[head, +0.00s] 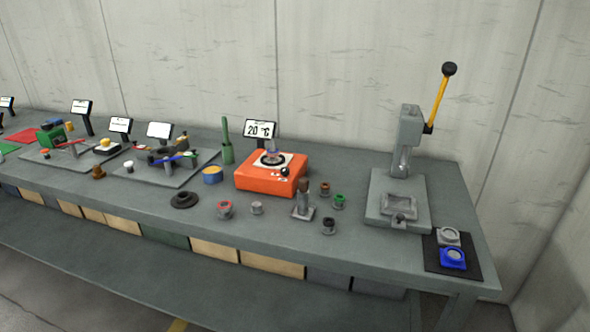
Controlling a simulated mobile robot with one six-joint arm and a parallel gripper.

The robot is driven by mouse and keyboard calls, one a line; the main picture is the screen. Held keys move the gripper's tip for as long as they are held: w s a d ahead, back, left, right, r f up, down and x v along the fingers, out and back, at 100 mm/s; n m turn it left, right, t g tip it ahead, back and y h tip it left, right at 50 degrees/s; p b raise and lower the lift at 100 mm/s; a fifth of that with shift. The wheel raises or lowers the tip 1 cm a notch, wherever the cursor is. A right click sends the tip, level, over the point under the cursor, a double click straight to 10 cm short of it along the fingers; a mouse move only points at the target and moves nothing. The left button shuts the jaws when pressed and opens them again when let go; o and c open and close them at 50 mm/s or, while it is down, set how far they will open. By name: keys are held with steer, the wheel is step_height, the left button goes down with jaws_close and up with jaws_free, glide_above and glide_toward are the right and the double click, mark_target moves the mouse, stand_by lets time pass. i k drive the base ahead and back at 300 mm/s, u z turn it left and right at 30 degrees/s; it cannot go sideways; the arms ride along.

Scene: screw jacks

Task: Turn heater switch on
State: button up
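The heater (263,178) is an orange-red box on the grey bench, near the middle of the head view. A round dark hot plate with a small upright metal part sits on a pale panel on its top. A small black knob (284,170) stands on its front right top, with small light marks beside it. Which part is the switch, and its position, is too small to tell. A display (260,129) behind the heater reads 20 °C. My gripper is not in view.
A lever press (397,203) with a yellow handle stands right of the heater. Several small coloured parts and a small stand (303,208) lie in front of it. A green upright tool (227,145) and a blue-yellow cylinder (212,175) are at its left. A wall is behind.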

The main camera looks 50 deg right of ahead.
mark_target(285, 171)
steer(key=u, duration=0.9)
steer(key=k, duration=0.1)
steer(key=z, duration=2.2)
steer(key=k, duration=0.9)
steer(key=u, duration=0.15)
steer(key=i, duration=0.75)
steer(key=z, duration=0.05)
